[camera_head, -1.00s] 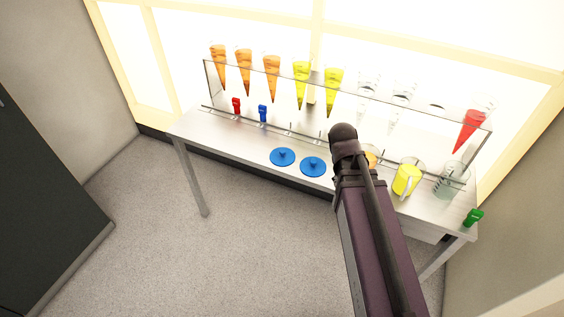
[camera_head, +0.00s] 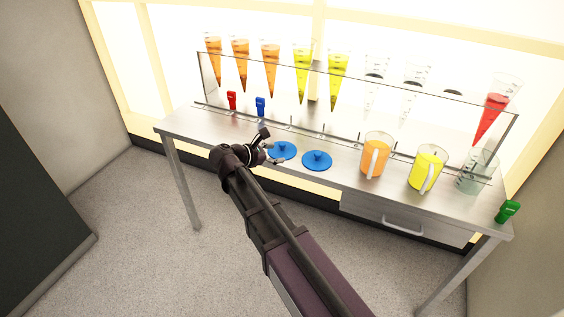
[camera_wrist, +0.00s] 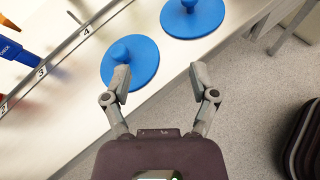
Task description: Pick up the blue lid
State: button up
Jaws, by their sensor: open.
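Two round blue lids with knobs lie flat on the metal table. The left lid (camera_head: 283,151) and the right lid (camera_head: 317,160) are side by side near the front edge. My gripper (camera_head: 275,154) is at the left lid, at its left side in the head view. In the wrist view my gripper (camera_wrist: 160,82) is open and empty. One lid (camera_wrist: 140,67) is at its left fingertip, which overlaps the lid's edge in the picture; I cannot tell whether they touch. The other lid (camera_wrist: 192,17) is farther up, beyond the fingers.
The table (camera_head: 190,123) carries an orange jug (camera_head: 375,158), a yellow jug (camera_head: 426,170) and a clear jug (camera_head: 472,178) at the right. A glass rack behind holds several cones. Red (camera_head: 231,99), blue (camera_head: 260,106) and green (camera_head: 508,211) clips are present. The floor in front is clear.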

aim_at(280, 144)
jog(key=a+n+t+b, duration=0.2)
jog(key=a+n, duration=0.2)
jog(key=a, duration=0.3)
jog(key=shift+a+f+t+h+b, duration=0.15)
jog(key=shift+a+t+h+b, duration=0.15)
jog(key=shift+t, duration=0.1)
jog(key=shift+w+d, duration=0.1)
jog(key=shift+w, duration=0.05)
jog(key=shift+b+x, duration=0.9)
jog(key=shift+x, duration=3.35)
jog(key=shift+f, duration=0.15)
jog(key=shift+w, duration=0.1)
jog(key=x, duration=0.2)
jog(key=b+x, duration=0.1)
jog(key=x, duration=0.1)
jog(key=shift+f+b, duration=0.3)
jog(key=shift+f, duration=0.15)
jog(key=shift+w+d, duration=0.25)
jog(key=shift+d, duration=0.05)
